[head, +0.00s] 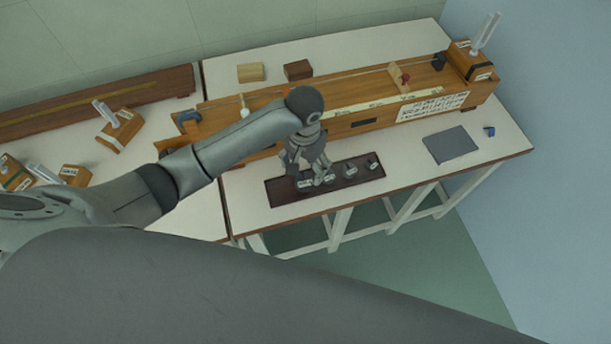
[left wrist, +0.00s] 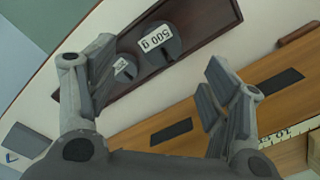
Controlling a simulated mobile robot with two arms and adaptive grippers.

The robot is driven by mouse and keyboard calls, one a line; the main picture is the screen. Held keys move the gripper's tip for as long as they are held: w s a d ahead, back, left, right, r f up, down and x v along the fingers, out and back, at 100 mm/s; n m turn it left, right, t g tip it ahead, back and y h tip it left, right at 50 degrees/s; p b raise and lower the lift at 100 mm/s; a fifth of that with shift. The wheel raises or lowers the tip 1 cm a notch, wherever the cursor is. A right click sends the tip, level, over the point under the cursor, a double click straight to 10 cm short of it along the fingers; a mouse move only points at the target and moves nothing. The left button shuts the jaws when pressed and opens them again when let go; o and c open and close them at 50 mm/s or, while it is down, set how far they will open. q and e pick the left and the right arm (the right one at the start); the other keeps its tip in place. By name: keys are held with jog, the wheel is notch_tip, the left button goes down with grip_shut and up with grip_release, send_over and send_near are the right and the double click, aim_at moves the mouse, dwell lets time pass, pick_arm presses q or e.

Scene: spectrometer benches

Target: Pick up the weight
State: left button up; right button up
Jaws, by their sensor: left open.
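Several grey slotted weights with white labels stand in a row in a dark wooden tray (head: 279,193) in the head view, larger ones toward the left. My left gripper (head: 311,176) points down over the tray's left part, its fingers partly covering the leftmost weights. In the left wrist view, a large round weight (left wrist: 171,41) with an upside-down label, perhaps 500 g, lies beyond the spread fingertips of the gripper (left wrist: 158,66). A smaller weight (left wrist: 124,69) is partly hidden by the left finger. The gripper is open with nothing between its fingers. My right gripper does not show.
A long wooden bench apparatus (head: 435,105) with a scale stands behind the tray. A grey flat pad (head: 452,145) and a small blue object (head: 489,131) lie to the right. Two small blocks (head: 250,72) (head: 298,69) sit at the back. White tabletop between tray and pad is clear.

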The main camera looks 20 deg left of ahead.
aim_at(304, 179)
pick_arm(q)
jog(key=shift+s+f, duration=0.15)
jog(key=shift+f, duration=0.95)
notch_tip(304, 179, down, 4)
jog(key=shift+f+p, duration=0.1)
jog(key=shift+p, duration=0.3)
jog(key=shift+f, duration=0.2)
jog(key=shift+c, duration=0.4)
jog(key=c, duration=0.5)
jog(key=shift+a, duration=0.1)
jog(key=c, duration=0.9)
jog(key=shift+w, duration=0.2)
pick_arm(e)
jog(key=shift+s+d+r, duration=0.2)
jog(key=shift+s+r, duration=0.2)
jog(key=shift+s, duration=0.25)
